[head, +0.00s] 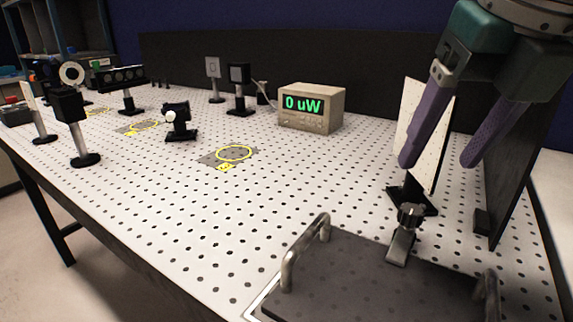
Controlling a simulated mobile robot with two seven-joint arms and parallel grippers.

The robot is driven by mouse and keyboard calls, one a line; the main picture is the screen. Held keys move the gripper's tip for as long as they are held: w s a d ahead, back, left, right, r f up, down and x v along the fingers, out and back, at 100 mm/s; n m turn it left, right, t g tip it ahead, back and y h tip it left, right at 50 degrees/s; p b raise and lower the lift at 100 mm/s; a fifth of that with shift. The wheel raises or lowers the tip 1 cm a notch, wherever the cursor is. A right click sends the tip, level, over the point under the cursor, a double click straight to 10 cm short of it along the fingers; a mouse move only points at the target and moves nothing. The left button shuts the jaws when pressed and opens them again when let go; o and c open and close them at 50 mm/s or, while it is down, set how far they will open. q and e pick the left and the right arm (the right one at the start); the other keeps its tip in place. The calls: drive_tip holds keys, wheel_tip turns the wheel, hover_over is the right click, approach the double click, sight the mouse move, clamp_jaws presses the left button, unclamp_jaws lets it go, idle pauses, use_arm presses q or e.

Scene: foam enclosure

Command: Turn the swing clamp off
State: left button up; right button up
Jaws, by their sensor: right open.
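The swing clamp (401,246) is a small metal arm with a dark knob (410,214) on top. It stands at the back edge of a dark flat panel (370,280), and its metal end reaches over that edge. My right gripper (437,164) comes in from the upper right with its two purple fingers pointing down. My left gripper is not in view.
The dark panel has metal handles, one at its left (304,252). A white upright plate (424,130) and a dark upright panel (515,150) stand behind my right gripper. A meter (311,107) reads 0 uW. Several optic mounts stand at left; the table's middle is mostly clear.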

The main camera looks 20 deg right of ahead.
sight(412, 209)
drive_tip(key=x, duration=0.8)
drive_tip(key=shift+s+d+f, duration=0.2)
drive_tip(key=shift+d, duration=0.1)
drive_tip(key=shift+w+f, duration=0.3)
drive_tip(key=shift+f, duration=0.3)
clamp_jaws()
